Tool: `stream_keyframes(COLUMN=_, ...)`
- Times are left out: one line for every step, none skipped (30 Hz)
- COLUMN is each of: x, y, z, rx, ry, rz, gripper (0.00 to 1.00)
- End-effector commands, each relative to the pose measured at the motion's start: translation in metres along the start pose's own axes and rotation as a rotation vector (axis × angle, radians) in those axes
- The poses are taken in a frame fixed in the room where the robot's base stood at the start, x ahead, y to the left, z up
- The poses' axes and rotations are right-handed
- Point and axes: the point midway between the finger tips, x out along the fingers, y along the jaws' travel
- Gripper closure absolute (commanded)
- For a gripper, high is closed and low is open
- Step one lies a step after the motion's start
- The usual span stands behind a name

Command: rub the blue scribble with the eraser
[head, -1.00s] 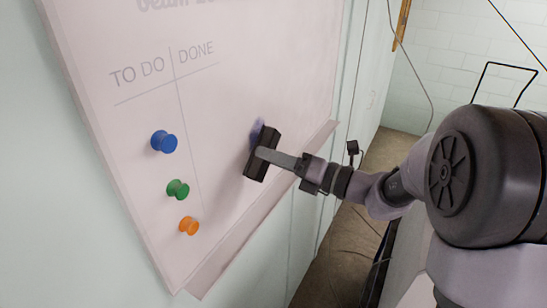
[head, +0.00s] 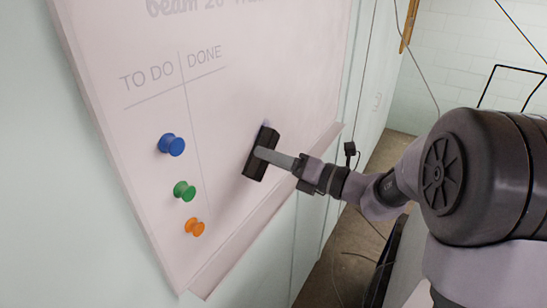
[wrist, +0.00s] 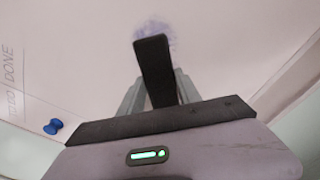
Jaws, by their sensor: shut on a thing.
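My gripper (head: 281,160) is shut on the black eraser (head: 261,154) and holds it at the whiteboard (head: 230,110). The eraser looks pressed on or very near the board; exact contact cannot be told. A small trace of the blue scribble (head: 265,123) shows just above the eraser's upper end. In the wrist view the eraser (wrist: 155,70) stands between the fingers, and a faint, smeared blue scribble (wrist: 157,33) shows around its far end. Part of the scribble may be hidden behind the eraser.
Blue (head: 171,145), green (head: 185,191) and orange (head: 194,227) magnets sit on the board left of the eraser, under the "TO DO" and "DONE" lettering. A ledge (head: 262,215) runs along the board's lower edge. The board around the eraser is clear.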

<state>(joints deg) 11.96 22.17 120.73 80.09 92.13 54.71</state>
Motion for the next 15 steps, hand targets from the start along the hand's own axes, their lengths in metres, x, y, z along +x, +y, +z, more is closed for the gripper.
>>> stream_keyframes(x=0.0, y=-0.001, z=0.002, rx=0.0, ry=-0.001, rz=0.0, gripper=0.92)
stream_keyframes(x=0.0, y=-0.002, z=0.004, rx=0.0, ry=-0.001, rz=0.0, gripper=0.92)
stream_keyframes(x=-0.001, y=-0.005, z=0.007, rx=0.001, ry=-0.001, rz=-0.001, gripper=0.92)
stream_keyframes(x=-0.001, y=-0.008, z=0.01, rx=0.0, ry=-0.001, rz=-0.001, gripper=0.92)
stream_keyframes(x=-0.001, y=-0.011, z=0.013, rx=0.0, ry=-0.001, rz=-0.001, gripper=0.92)
stream_keyframes(x=-0.002, y=-0.014, z=0.017, rx=0.0, ry=-0.001, rz=-0.001, gripper=0.92)
stream_keyframes(x=-0.002, y=-0.016, z=0.02, rx=0.001, ry=-0.001, rz=-0.001, gripper=0.92)
stream_keyframes(x=-0.002, y=-0.018, z=0.022, rx=0.0, ry=-0.001, rz=-0.001, gripper=0.92)
stream_keyframes(x=-0.002, y=-0.021, z=0.025, rx=0.001, ry=0.0, rz=-0.001, gripper=0.92)
stream_keyframes(x=-0.002, y=-0.023, z=0.026, rx=0.001, ry=0.0, rz=-0.001, gripper=0.92)
stream_keyframes(x=-0.002, y=-0.024, z=0.027, rx=0.001, ry=0.0, rz=-0.001, gripper=0.92)
stream_keyframes(x=-0.002, y=-0.025, z=0.028, rx=0.0, ry=0.0, rz=-0.001, gripper=0.92)
stream_keyframes(x=-0.002, y=-0.026, z=0.029, rx=0.0, ry=0.0, rz=-0.001, gripper=0.92)
stream_keyframes(x=-0.002, y=-0.027, z=0.029, rx=0.0, ry=0.0, rz=-0.001, gripper=0.92)
stream_keyframes(x=-0.002, y=-0.028, z=0.031, rx=0.001, ry=0.0, rz=-0.001, gripper=0.92)
